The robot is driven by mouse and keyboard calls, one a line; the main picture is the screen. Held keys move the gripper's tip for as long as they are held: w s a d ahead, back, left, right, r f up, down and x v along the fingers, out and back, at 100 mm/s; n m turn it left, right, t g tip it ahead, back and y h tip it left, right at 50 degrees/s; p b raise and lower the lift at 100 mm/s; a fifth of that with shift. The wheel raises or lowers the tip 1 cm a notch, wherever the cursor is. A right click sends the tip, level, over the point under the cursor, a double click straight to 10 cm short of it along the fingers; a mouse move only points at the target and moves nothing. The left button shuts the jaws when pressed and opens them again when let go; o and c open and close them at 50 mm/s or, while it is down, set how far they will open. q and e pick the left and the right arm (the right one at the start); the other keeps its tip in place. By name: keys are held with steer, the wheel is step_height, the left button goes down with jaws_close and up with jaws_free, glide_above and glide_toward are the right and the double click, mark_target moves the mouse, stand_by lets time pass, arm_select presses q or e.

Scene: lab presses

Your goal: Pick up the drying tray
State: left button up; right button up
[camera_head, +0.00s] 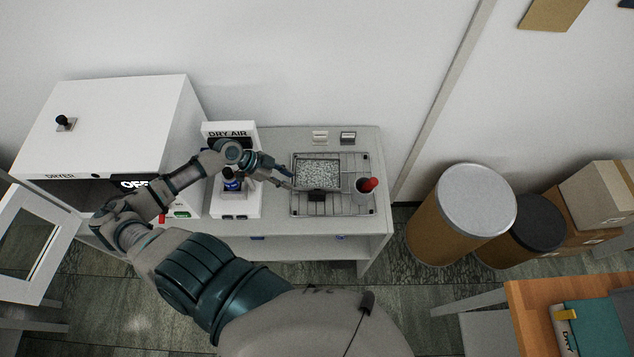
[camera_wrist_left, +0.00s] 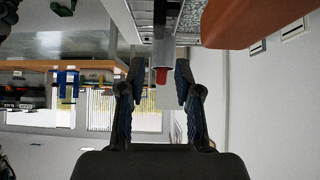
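The drying tray (camera_head: 318,173) is a shallow metal tray filled with pale granules. It sits on a wire rack (camera_head: 335,210) on the grey bench top. A dark block (camera_head: 312,195) shows at its near edge. My left gripper (camera_head: 288,177) is at the tray's left side, close to its edge; whether it touches cannot be told. In the left wrist view its two fingers (camera_wrist_left: 159,66) are spread apart, with a narrow grey part and a red tip showing between or beyond them. A strip of granules (camera_wrist_left: 200,12) shows at the top there. My right gripper is out of view.
The white DRY AIR unit (camera_head: 246,206) is left of the rack. The white dryer (camera_head: 110,125) stands further left, its door (camera_head: 30,240) open. Drums (camera_head: 470,205) stand on the floor at right.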

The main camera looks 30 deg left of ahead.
mark_target(321, 195)
arm_select(q)
steer(key=b+x, duration=0.2)
steer(key=x, duration=0.1)
steer(key=b+x, duration=0.5)
steer(key=x, duration=0.1)
steer(key=shift+f+b, duration=0.4)
steer(key=shift+f, duration=0.2)
steer(key=shift+w+f, duration=0.2)
steer(key=shift+f, duration=0.05)
steer(key=b+x, duration=0.3)
steer(key=x, duration=0.2)
steer(key=shift+s+d+b, duration=0.1)
steer(key=shift+d+b, duration=0.3)
steer(key=shift+d, duration=0.1)
steer(key=shift+w+d+f, duration=0.2)
steer(key=shift+d, duration=0.15)
steer(key=shift+a+r, duration=0.1)
steer(key=shift+a, duration=0.25)
jaws_close()
